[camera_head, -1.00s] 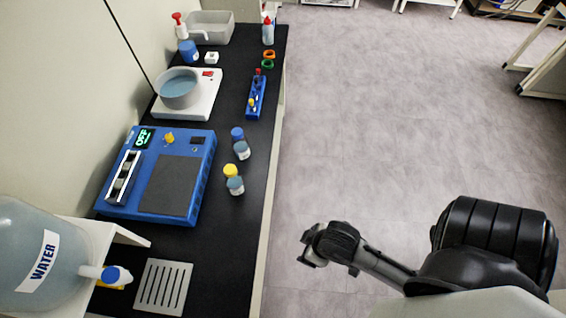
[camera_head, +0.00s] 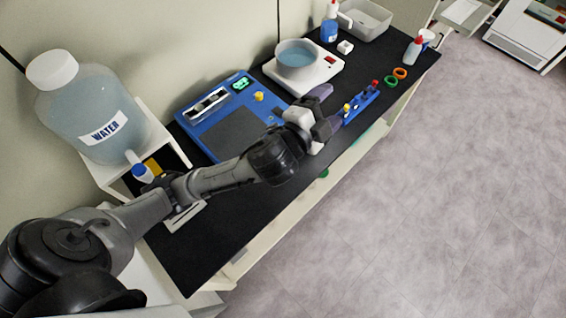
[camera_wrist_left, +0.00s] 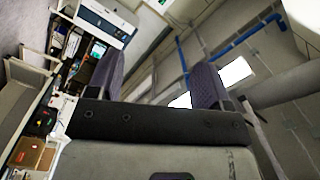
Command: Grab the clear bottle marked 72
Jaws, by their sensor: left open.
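No bottle with a readable 72 shows in any view. My left gripper (camera_head: 328,108) is over the bench, between the blue device and the small blue rack. Its purple fingers are apart. In the left wrist view, the fingers (camera_wrist_left: 155,78) are spread with nothing between them; that view looks up at walls and ceiling. My right gripper is not in view.
The black bench (camera_head: 240,225) holds a blue device (camera_head: 230,132), a hot plate (camera_head: 328,75) with a grey pot (camera_head: 297,62), and a blue rack (camera_head: 362,103). A large water jug (camera_head: 95,115) stands left. Bare bench lies in front of my left arm.

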